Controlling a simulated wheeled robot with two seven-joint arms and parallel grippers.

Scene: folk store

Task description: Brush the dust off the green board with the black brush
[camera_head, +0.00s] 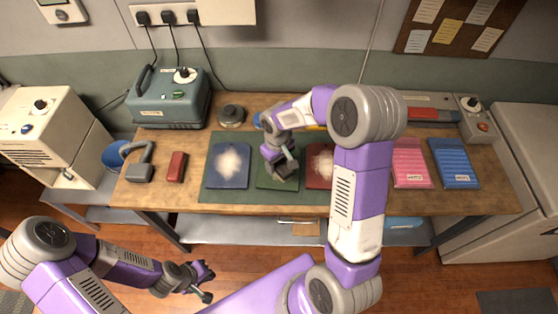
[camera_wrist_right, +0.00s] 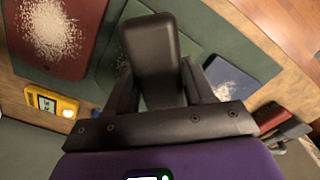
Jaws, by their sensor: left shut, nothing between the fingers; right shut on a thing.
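The green board (camera_head: 264,181) lies on a dark green mat (camera_head: 210,192) between a blue and a red board. My right gripper (camera_head: 281,160) is over it, shut on the black brush (camera_wrist_right: 150,50), which points down at the board. The brush and gripper hide much of the green board (camera_wrist_right: 112,62), so I cannot tell how much dust is on it or whether the bristles touch it. My left gripper (camera_head: 205,283) is shut and empty, low in front of the table.
The blue board (camera_head: 229,177) and red board (camera_head: 318,180) each carry white dust. A grey-handled tool (camera_head: 140,165) and red block (camera_head: 176,166) lie left. Pink (camera_head: 411,163) and blue (camera_head: 455,163) ridged pieces lie right. A teal machine (camera_head: 172,105) stands at the back left.

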